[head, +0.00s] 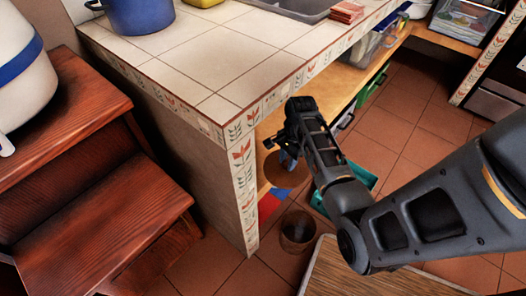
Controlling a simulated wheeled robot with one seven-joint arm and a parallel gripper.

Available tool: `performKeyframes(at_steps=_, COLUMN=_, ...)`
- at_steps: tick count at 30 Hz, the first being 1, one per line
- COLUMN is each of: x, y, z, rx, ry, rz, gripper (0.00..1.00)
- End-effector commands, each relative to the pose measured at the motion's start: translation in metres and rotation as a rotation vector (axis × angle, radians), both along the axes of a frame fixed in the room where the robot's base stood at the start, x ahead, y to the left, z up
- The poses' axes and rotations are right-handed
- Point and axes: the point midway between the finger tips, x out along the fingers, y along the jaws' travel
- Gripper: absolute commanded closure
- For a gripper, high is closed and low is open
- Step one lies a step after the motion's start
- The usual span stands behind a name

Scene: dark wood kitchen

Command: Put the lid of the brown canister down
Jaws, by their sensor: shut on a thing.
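My gripper (286,154) is in front of the open shelf under the tiled counter, pointing down. It is shut on the brown round lid (284,175), which hangs in the air beneath it. A small blue part shows between the fingers and the lid. The brown canister (297,244) stands upright on the floor below and slightly right of the lid, with its top open. The lid is apart from the canister.
The tiled counter (198,68) and its corner post are left of my gripper. A teal crate (364,178) stands behind my arm. Red and blue items (269,206) lie by the post. A wood-topped piece (350,277) is at the front. Wooden steps (115,215) stand left.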

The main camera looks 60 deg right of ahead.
Motion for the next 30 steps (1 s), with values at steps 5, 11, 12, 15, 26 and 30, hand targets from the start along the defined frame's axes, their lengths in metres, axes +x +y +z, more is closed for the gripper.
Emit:
performKeyframes(at_steps=5, x=0.044, y=-0.014, z=-0.001, rx=-0.002, ry=-0.002, rz=0.002, gripper=0.97)
performKeyframes(at_steps=11, x=0.080, y=-0.025, z=-0.001, rx=0.000, ry=0.000, rz=0.001, gripper=0.97)
performKeyframes(at_steps=12, x=0.084, y=-0.026, z=-0.001, rx=0.000, ry=0.000, rz=0.001, gripper=0.97)
performKeyframes(at_steps=15, x=0.090, y=-0.027, z=-0.001, rx=0.000, ry=0.001, rz=0.001, gripper=0.97)
performKeyframes(at_steps=26, x=0.098, y=-0.030, z=-0.033, rx=0.000, ry=0.001, rz=-0.001, gripper=0.97)
performKeyframes(at_steps=30, x=0.099, y=-0.030, z=-0.035, rx=-0.001, ry=0.000, rz=0.000, gripper=0.97)
